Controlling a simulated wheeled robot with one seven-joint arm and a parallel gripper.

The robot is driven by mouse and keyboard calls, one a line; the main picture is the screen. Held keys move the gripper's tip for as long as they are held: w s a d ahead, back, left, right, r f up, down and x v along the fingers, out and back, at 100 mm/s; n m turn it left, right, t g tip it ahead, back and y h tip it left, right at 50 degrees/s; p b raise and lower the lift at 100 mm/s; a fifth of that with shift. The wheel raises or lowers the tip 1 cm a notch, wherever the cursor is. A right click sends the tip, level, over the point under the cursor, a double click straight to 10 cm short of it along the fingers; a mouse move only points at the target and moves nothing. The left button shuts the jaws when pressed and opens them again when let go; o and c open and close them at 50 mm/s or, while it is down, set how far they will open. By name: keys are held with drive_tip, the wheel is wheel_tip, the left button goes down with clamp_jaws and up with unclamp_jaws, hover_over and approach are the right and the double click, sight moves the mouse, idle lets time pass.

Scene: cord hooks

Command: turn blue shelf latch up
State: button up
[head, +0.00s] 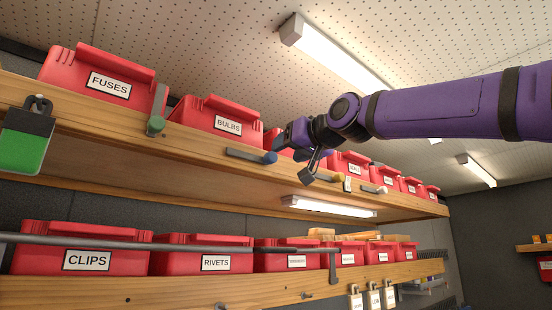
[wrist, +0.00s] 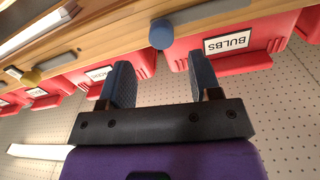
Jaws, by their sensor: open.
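The blue shelf latch is a grey bar with a round blue knob (head: 270,157) on the front edge of the upper shelf. Its bar lies along the shelf edge, to the left of the knob. In the wrist view, the blue knob (wrist: 162,33) sits just beyond and between the fingertips, with the bar running to the right. My gripper (head: 287,138) is close to the knob, a little to its upper right in the head view. In the wrist view, my gripper (wrist: 161,70) is open, with nothing between its two blue-grey fingers. No contact with the knob shows.
Red bins line the upper shelf (head: 200,149), among them BULBS (head: 215,115) and FUSES (head: 100,80). A green-knobbed latch (head: 156,124) stands upright at left; a yellow-knobbed latch (head: 338,178) lies to the right. A lower shelf (head: 180,290) holds more bins.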

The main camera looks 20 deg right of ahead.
sight(274, 157)
drive_tip(key=x, duration=0.6)
drive_tip(key=shift+w+a, duration=0.15)
drive_tip(key=shift+w, duration=0.15)
drive_tip(key=shift+c, duration=0.5)
clamp_jaws()
